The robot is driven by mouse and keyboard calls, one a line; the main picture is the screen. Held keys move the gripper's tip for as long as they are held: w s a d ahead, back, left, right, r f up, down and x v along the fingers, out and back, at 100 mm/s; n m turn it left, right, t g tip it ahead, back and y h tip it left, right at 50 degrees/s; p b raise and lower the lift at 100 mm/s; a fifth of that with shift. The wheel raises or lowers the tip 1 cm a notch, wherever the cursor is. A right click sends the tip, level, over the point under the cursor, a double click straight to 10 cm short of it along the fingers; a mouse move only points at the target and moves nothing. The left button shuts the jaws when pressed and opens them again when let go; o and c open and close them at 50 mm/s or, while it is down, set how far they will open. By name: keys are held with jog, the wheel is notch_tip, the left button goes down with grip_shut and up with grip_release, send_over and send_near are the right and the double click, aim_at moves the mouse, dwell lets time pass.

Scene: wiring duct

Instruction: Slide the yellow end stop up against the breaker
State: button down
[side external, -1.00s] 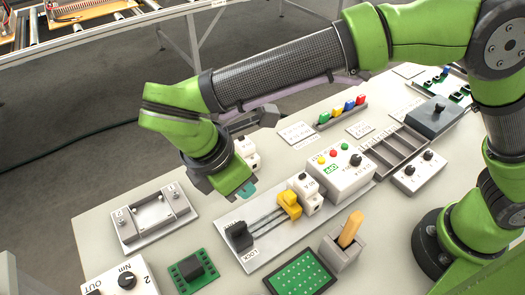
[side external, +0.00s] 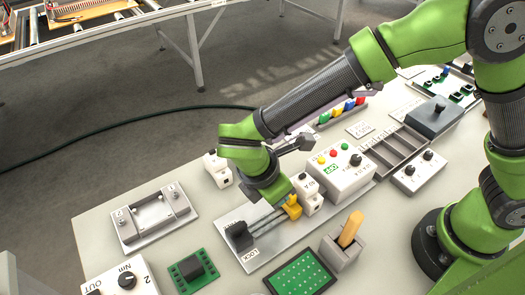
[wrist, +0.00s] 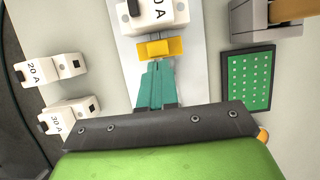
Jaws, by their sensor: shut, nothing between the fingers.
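The yellow end stop (side external: 293,208) sits on the rail beside the white breaker (side external: 310,196). In the wrist view the end stop (wrist: 161,48) lies just below the breaker (wrist: 150,14), very close to it; I cannot tell whether they touch. My gripper (wrist: 156,66) has its teal fingers shut together, with nothing between them. The fingertips are right at the end stop's side away from the breaker; contact is unclear. In the side view my gripper hides part of the end stop and the fingertips.
The rail (side external: 266,222) runs to a black block (side external: 238,236) by the LOCK label. A white box with buttons (side external: 340,174) stands beyond the breaker. A green perforated board (wrist: 249,80) and loose breakers marked 20 A (wrist: 50,70) and 30 A (wrist: 68,118) flank the rail.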

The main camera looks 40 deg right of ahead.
jog(key=shift+d, duration=1.05)
jog(key=a, duration=0.4)
jog(key=shift+a, duration=0.3)
jog(key=v, duration=0.9)
jog(key=s+d+r+m+t+y, duration=0.1)
jog(key=d+r+m+t+y, duration=0.1)
jog(key=d+m, duration=0.5)
jog(key=s+d+r+m+t+y, duration=0.2)
jog(key=d+r+m, duration=0.2)
jog(key=d+m, duration=0.3)
jog(key=s+d+r+m+t+y, duration=0.2)
jog(key=d+m, duration=0.6)
jog(key=d, duration=0.5)
jog(key=shift+d+r+t, duration=0.35)
jog(key=shift+r+t, duration=0.25)
jog(key=shift+r, duration=0.25)
